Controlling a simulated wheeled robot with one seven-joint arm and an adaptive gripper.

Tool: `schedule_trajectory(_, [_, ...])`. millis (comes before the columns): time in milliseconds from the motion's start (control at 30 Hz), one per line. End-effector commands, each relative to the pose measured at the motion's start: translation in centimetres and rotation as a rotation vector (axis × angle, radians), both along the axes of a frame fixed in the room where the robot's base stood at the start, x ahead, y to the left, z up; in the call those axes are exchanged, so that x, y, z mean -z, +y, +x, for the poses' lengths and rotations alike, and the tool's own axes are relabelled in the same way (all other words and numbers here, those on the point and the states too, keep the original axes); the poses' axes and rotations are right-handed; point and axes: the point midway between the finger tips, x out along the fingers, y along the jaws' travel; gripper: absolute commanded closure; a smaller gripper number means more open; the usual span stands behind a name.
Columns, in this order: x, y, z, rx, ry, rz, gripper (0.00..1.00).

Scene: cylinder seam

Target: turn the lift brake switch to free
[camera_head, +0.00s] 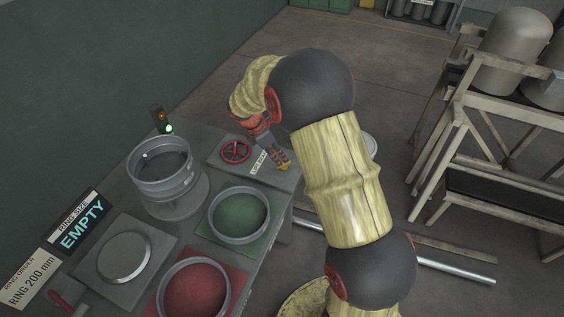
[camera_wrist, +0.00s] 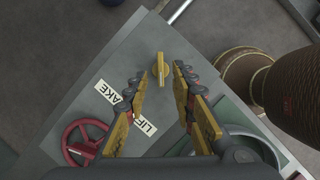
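The lift brake switch (camera_wrist: 160,72) is a small yellow bar-shaped knob on a grey bench top. In the wrist view it stands upright in the picture, just ahead of and between my fingertips. My gripper (camera_wrist: 162,84) is open, with a gap on both sides of the knob, and I cannot tell its height above it. A white label (camera_wrist: 124,108) reading LIFT BRAKE is partly covered by a finger. In the head view my gripper (camera_head: 282,160) is over the bench's far right corner beside the label (camera_head: 258,163), and the switch is hidden there.
A red handwheel (camera_head: 236,151) sits left of the label. A green round dish (camera_head: 239,215), a red one (camera_head: 193,290) and a grey cylinder (camera_head: 160,167) occupy the bench. A signal lamp (camera_head: 161,120) stands behind. A wooden rack (camera_head: 470,130) is at the right.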

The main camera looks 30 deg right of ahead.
Motion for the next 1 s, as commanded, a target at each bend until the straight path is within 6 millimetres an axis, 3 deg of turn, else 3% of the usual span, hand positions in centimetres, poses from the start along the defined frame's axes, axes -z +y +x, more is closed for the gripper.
schedule_trajectory(100, [2.1,-0.7,-0.2,0.002,0.002,0.0,0.74])
schedule_trajectory(233, [3.6,-1.4,-0.2,0.001,0.0,0.001,0.74])
schedule_trajectory(567, [4.0,-1.6,-0.2,0.001,0.0,0.0,0.74])
schedule_trajectory(1000, [4.0,-1.6,-0.2,0.001,-0.001,0.001,0.99])
